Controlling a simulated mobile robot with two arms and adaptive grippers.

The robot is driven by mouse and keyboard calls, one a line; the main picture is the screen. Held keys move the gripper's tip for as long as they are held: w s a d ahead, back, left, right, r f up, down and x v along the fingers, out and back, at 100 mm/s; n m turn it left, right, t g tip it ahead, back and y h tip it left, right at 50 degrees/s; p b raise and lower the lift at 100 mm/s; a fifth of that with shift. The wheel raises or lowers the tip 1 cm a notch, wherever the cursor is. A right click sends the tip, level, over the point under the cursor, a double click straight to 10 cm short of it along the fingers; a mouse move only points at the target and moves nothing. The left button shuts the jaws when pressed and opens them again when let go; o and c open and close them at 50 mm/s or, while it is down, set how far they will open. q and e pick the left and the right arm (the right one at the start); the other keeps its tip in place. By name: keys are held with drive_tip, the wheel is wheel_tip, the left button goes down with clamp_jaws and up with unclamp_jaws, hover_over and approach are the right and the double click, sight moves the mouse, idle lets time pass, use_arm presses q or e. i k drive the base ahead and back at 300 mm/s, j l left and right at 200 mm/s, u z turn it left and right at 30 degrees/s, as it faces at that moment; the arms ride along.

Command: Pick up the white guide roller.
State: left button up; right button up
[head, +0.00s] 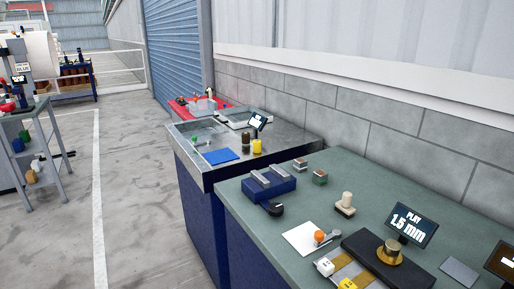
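A small off-white cylinder (347,199) stands upright on a low base on the green workbench (245,208), and it looks like a roller. A small white block-like piece (325,266) lies nearer, at the left end of a dark and yellow strip. I cannot tell for certain which of the two is the white guide roller. Neither of my grippers shows in the head view.
A dark block with a brass knob (390,252) and a display reading "PLAY 1.5 mm" (408,225) stand at the right. A white sheet (298,238) with an orange-capped piece, a blue block (268,186) and a metal-topped bench (190,146) lie beyond. Open floor (135,215) is at left.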

sight(246, 136)
drive_tip(key=i+j+z, duration=0.15)
drive_tip(key=i+j, duration=0.8)
drive_tip(key=j, duration=0.1)
